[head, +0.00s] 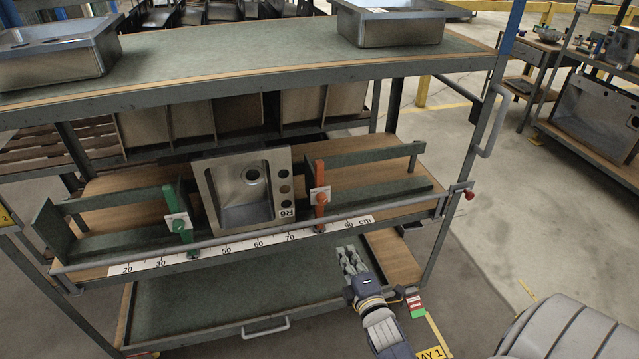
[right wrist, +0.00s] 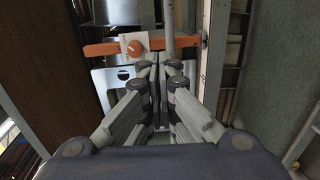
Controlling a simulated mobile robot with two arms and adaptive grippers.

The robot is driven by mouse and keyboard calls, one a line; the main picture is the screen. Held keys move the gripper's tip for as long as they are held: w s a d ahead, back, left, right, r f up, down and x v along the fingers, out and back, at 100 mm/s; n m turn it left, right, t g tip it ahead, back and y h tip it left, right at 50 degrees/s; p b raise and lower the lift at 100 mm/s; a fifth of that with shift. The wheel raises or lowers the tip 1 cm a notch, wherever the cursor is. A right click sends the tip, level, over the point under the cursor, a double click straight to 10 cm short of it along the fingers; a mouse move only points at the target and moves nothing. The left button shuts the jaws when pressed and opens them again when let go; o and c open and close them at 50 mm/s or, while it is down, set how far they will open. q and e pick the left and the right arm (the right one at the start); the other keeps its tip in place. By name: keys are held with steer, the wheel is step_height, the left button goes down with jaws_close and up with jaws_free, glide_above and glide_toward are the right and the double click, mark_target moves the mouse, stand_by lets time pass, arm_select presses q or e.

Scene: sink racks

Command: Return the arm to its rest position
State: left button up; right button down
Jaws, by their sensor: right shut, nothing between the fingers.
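My right gripper (head: 350,258) is shut and empty in the head view. It is in front of the rack, below the ruler's right part and apart from the sink. In the right wrist view its fingers (right wrist: 158,68) are together, with the orange stop (right wrist: 110,48) beyond them. In the head view the orange stop (head: 320,196) stands upright just right of a steel sink (head: 246,190) marked R6. A green stop (head: 178,215) stands to the sink's left. My left gripper is not in view.
The rack (head: 300,72) carries sinks on its top shelf, one at left (head: 50,55) and one at right (head: 390,25). A ruler (head: 250,242) runs along the middle shelf's front edge. A red knob (head: 469,195) sticks out at right. Open floor (head: 480,250) lies right of the rack.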

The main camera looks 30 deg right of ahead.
steer(key=s+a+f+m+g+y, duration=0.15)
steer(key=s+a+f, duration=0.25)
steer(key=f, duration=0.6)
steer(key=s+a+f+m+g+y, duration=0.1)
steer(key=s+a+f+m+g, duration=0.25)
steer(key=f, duration=0.55)
steer(key=s+a+f+m+g+y, duration=0.15)
steer(key=s+a+f, duration=0.35)
steer(key=f, duration=0.5)
steer(key=s+a+f+m+g, duration=0.1)
steer(key=s+f+g, duration=0.3)
steer(key=s, duration=1)
steer(key=s+a+f+m+g+y, duration=0.1)
steer(key=s+f+m+g, duration=0.3)
steer(key=s+f, duration=0.5)
steer(key=s, duration=0.5)
steer(key=shift+s+f+g, duration=0.25)
steer(key=shift+f+g, duration=0.1)
steer(key=shift+f, duration=0.05)
steer(key=shift+a+m, duration=0.1)
steer(key=shift+m, duration=0.15)
